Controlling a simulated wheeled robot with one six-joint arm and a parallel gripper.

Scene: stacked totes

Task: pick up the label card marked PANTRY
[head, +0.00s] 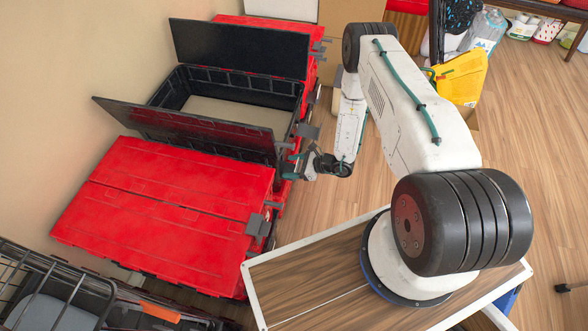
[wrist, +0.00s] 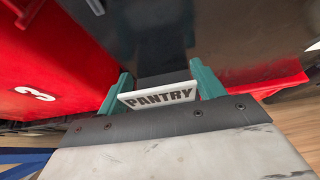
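The label card marked PANTRY (wrist: 160,97) is a white strip with dark letters in the wrist view. It spans the space between the two green fingers of my gripper (wrist: 162,92), one finger at each end, with no clear gap. My gripper looks shut on it. A dark tab (wrist: 163,77) stands just behind the card, against a dark tote wall; I cannot tell whether the card touches it. In the head view my gripper (head: 290,167) is at the front side of the black tote (head: 295,103). The card cannot be made out there.
The black tote's two lid flaps stand open, and its pale floor looks bare. A red tote (head: 160,200) with a closed lid stands nearer, with a grey tab (head: 256,224) on its side. A wire basket (head: 45,290) is at the lower left. Wood floor (head: 530,130) lies open at right.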

